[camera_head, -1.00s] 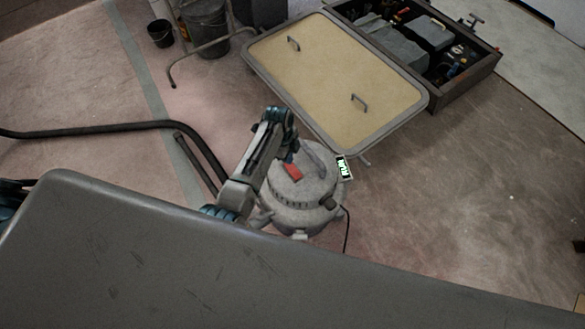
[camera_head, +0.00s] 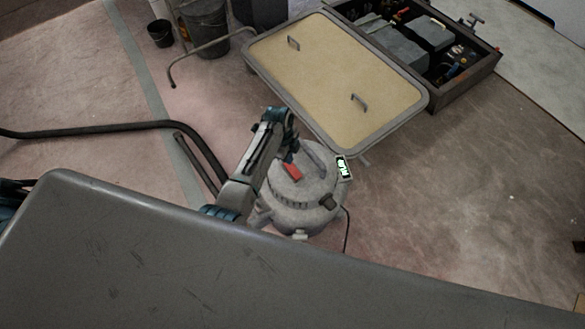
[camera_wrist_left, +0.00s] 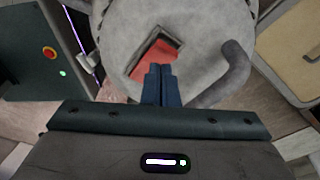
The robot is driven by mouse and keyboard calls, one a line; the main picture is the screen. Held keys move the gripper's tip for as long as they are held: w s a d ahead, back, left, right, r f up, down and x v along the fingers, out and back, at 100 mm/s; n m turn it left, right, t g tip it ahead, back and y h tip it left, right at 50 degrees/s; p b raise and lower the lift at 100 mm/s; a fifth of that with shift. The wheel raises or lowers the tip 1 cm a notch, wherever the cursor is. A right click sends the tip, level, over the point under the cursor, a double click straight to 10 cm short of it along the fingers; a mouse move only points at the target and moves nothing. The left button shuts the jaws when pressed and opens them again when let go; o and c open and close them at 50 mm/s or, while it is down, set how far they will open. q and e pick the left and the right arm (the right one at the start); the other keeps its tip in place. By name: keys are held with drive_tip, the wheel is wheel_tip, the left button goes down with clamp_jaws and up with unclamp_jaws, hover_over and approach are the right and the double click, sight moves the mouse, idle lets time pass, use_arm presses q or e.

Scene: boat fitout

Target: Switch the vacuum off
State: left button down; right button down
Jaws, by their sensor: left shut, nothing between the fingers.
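The vacuum (camera_head: 315,205) is a round grey canister standing on the floor, with a curved handle on its lid. A red switch (camera_head: 292,172) sits in a recess on the lid; it shows larger in the left wrist view (camera_wrist_left: 150,58). A small lit display (camera_head: 344,168) with green marks is at the vacuum's right side. My left gripper (camera_wrist_left: 160,68) is shut and empty, its fingertips overlapping the near edge of the red switch in the left wrist view. I cannot tell whether they touch it. My right gripper is not in view.
A dark hose (camera_head: 95,130) runs over the floor to the left. A beige-topped panel with two handles (camera_head: 330,75) lies behind the vacuum, beside an open box of tools (camera_head: 490,68). Buckets (camera_head: 208,35) stand at the back.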

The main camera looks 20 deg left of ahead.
use_arm(q)
drive_tip(key=shift+f, duration=0.35)
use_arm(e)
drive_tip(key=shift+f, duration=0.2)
